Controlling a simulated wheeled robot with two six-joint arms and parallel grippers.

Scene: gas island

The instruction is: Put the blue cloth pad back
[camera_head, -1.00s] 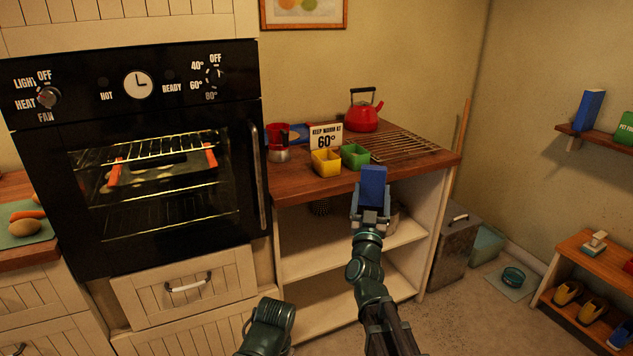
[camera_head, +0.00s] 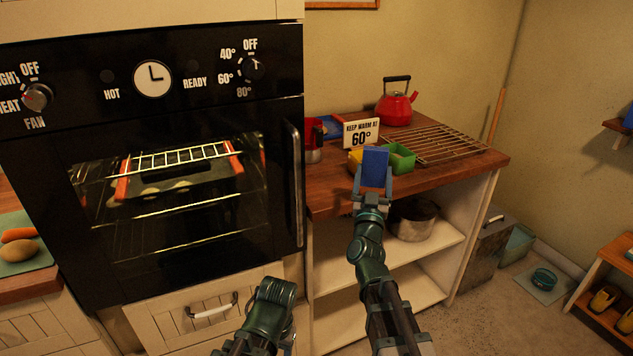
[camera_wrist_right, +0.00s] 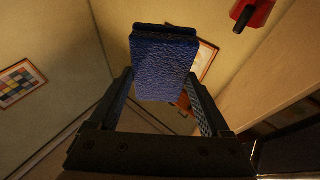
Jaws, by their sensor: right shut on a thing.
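The blue cloth pad (camera_head: 375,166) is held upright in my right gripper (camera_head: 372,192), above the front edge of the wooden counter (camera_head: 335,192). In the right wrist view the pad (camera_wrist_right: 163,62) stands between the two fingers of my right gripper (camera_wrist_right: 165,95), which is shut on it. In the head view the pad covers part of the yellow tub (camera_head: 355,158) and the green tub (camera_head: 402,160) behind it. My left arm shows low in the head view, but its fingertips cannot be made out.
A red kettle (camera_head: 396,106), a wire rack (camera_head: 440,143) and a "keep warm at 60°" sign (camera_head: 361,134) stand on the counter. A metal pot (camera_head: 413,219) is on the shelf below. The oven (camera_head: 150,190) is at left, with a tray (camera_head: 175,180) inside.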

